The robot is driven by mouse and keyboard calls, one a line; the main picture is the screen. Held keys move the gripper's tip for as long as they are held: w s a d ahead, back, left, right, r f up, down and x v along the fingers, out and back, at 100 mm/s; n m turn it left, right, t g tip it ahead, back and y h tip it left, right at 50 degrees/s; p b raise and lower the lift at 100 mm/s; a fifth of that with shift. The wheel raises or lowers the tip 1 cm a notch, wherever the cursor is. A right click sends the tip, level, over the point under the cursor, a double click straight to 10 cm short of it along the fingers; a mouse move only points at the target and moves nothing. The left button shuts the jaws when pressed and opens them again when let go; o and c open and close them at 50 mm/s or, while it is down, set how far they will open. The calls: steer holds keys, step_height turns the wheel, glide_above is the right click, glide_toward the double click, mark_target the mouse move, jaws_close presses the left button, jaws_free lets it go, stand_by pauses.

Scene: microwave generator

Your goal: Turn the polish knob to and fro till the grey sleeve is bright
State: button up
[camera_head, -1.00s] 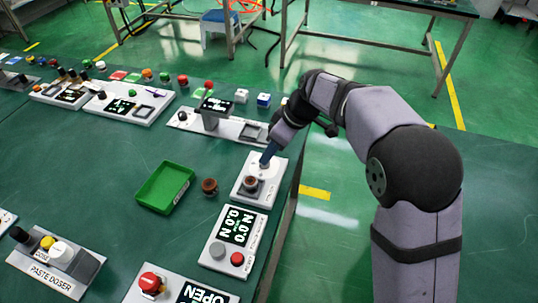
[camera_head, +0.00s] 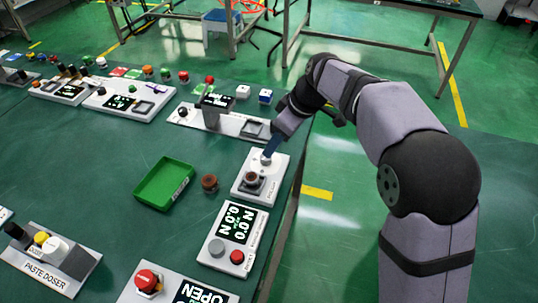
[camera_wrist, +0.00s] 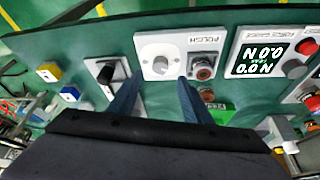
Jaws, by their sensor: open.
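The polish station is a white panel (camera_head: 241,191) marked POLISH in the wrist view (camera_wrist: 185,42). Its pale round knob (camera_wrist: 160,64) is at the panel's left there. Beside the knob, a reddish-brown part with a greyish ring (camera_wrist: 203,71) sits in a dark holder; it also shows in the head view (camera_head: 252,177). I cannot tell for sure which part of it is the grey sleeve. My gripper (camera_wrist: 154,81) is open and empty, its two blue fingers spread just short of the knob in the wrist view. In the head view my gripper (camera_head: 268,153) is over the knob end.
A similar brown part (camera_head: 209,183) stands on the table beside a green tray (camera_head: 143,203). A force gauge panel (camera_head: 215,248) reading 0.0 N adjoins the station's near side. A white device (camera_head: 228,127) stands behind. The table edge is close on the right.

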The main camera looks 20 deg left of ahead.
mark_target(266, 159)
steer(key=shift+p+x, duration=0.4)
steer(key=shift+x, duration=3.2)
steer(key=shift+c, duration=0.7)
steer(key=c, duration=0.9)
